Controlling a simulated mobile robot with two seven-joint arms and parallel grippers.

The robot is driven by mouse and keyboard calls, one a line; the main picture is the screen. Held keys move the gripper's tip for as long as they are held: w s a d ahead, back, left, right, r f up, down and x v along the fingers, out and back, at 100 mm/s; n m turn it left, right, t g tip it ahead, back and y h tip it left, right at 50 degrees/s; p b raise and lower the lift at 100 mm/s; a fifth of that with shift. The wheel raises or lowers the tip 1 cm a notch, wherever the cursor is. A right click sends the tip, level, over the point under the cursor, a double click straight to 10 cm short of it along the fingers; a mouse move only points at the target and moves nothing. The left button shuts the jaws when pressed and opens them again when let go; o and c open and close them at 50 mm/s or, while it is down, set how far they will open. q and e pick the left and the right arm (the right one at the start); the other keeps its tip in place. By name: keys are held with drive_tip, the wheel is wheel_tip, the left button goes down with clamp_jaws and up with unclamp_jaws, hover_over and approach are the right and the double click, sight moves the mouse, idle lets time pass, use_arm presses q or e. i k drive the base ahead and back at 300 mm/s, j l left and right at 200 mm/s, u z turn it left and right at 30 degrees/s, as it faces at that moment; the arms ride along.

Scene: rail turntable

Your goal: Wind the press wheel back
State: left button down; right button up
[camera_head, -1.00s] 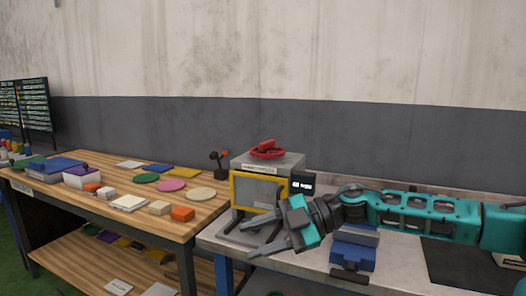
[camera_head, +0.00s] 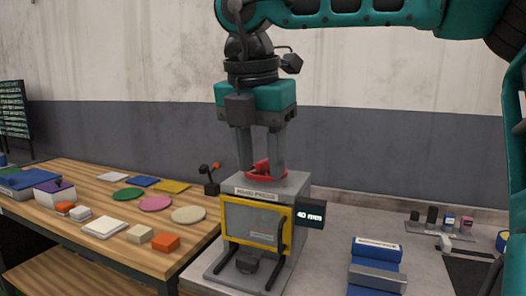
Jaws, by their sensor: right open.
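The hand press (camera_head: 263,226) is a grey box with a yellow-framed front window and a black display beside it reading 40 mm. Its red press wheel (camera_head: 267,174) lies flat on top. My right gripper (camera_head: 261,172) points straight down over the wheel, with its two grey fingers apart. The fingertips reach down to the wheel's level, one on each side of its raised red middle part. I cannot tell whether they touch it. My left gripper is not in view.
A wooden table (camera_head: 100,180) at left holds coloured discs, flat squares and small blocks. A blue vise-like block (camera_head: 376,266) stands right of the press on the grey bench (camera_head: 337,254). A rack with small items (camera_head: 440,229) sits further right.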

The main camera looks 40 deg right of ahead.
sight(262, 167)
drive_tip(key=i+l, duration=0.75)
drive_tip(key=l, duration=0.1)
